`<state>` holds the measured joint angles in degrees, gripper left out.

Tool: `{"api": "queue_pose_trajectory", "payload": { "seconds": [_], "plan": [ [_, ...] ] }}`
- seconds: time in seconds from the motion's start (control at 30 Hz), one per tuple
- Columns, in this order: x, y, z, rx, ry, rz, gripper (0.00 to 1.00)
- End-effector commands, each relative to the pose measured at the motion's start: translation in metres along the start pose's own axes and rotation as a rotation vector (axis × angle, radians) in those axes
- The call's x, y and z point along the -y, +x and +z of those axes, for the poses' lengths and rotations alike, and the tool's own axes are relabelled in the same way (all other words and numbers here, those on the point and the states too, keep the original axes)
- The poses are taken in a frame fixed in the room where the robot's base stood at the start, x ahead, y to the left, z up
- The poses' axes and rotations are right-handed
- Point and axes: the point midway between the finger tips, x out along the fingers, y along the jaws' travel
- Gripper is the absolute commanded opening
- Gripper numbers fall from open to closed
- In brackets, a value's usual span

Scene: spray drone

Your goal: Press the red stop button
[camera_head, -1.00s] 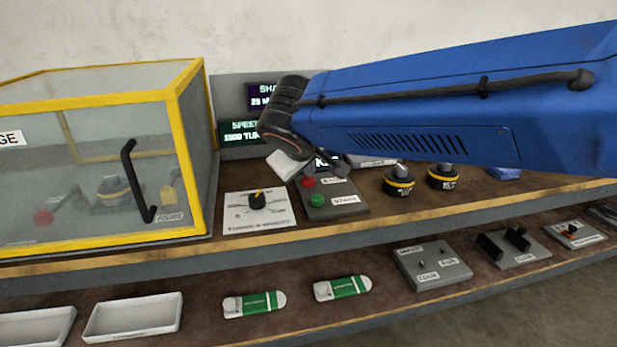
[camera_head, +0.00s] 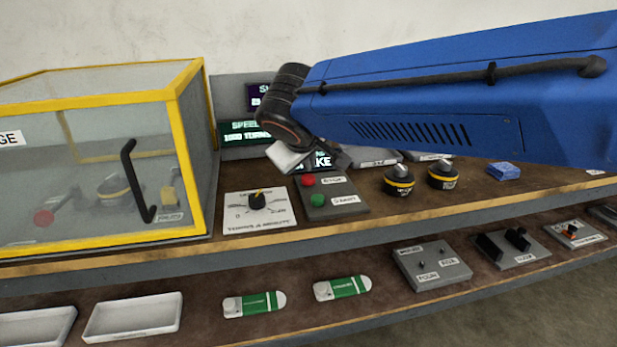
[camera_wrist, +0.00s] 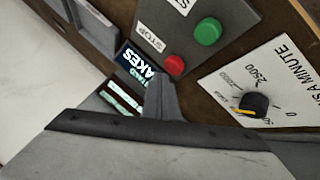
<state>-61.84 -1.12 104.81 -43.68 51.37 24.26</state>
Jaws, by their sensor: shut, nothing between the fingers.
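The red stop button (camera_head: 308,180) sits on a grey panel (camera_head: 345,187) on the upper shelf, behind the green button (camera_head: 317,200). In the wrist view the red button (camera_wrist: 175,65) lies beside the STOP label (camera_wrist: 149,38). My gripper's closed grey fingers (camera_wrist: 158,82) point toward the panel; in that picture their tips are just left of and below the red button. A gap between tips and button cannot be judged. In the head view my wrist is above and behind the panel, and the fingertips are hard to make out.
A dial plate (camera_head: 259,212) lies left of the panel. A yellow-framed clear case (camera_head: 190,150) stands further left. Black-and-yellow round parts (camera_head: 398,181) stand to the right. Lit displays (camera_head: 243,132) are behind my wrist.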

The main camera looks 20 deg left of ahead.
Motion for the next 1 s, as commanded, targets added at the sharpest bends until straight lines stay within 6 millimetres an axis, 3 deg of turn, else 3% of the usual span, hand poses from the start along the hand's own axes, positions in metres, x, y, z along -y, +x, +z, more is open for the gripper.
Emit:
{"api": "queue_pose_trajectory", "payload": {
  "seconds": [0.43,1.0],
  "plan": [
    [-0.002,-0.003,-0.002,-0.001,0.001,0.0,0.0],
    [-0.024,-0.033,-0.024,-0.001,0.001,0.0,0.0]
  ]
}}
